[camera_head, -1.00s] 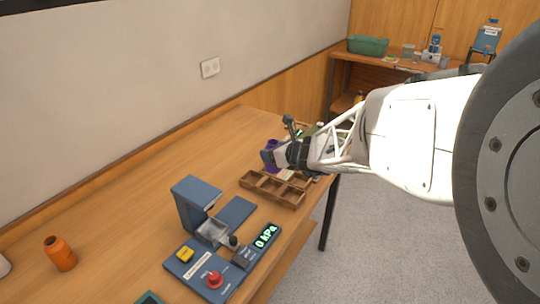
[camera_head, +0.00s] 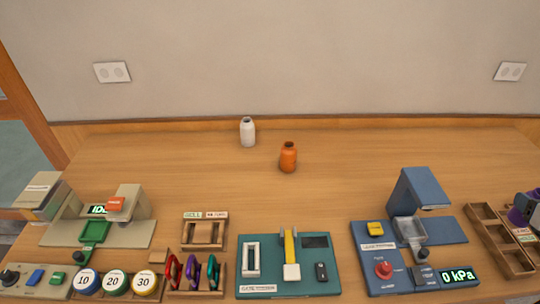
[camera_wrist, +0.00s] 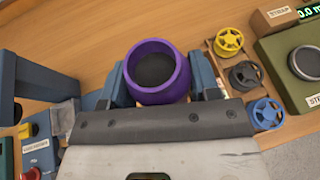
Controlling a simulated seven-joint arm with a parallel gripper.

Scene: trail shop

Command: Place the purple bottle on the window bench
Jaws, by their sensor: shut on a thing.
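The purple bottle (camera_wrist: 158,68) is between the two blue fingers of my gripper (camera_wrist: 160,82) in the wrist view, with its dark open top toward the camera. My gripper is shut on it. In the head view a part of the purple bottle (camera_head: 520,210) shows at the right edge, beside the wooden compartment tray (camera_head: 492,238). I cannot tell whether the bottle touches the bench. No window shows over the wooden bench (camera_head: 350,190), so I cannot tell whether it is the window bench.
A white bottle (camera_head: 247,132) and an orange bottle (camera_head: 288,157) stand at the back. A blue press (camera_head: 415,200), a teal device (camera_head: 290,265), a beige device (camera_head: 110,220) and a rack of discs (camera_head: 190,275) line the front. Wooden surface between the bottles and the press is clear.

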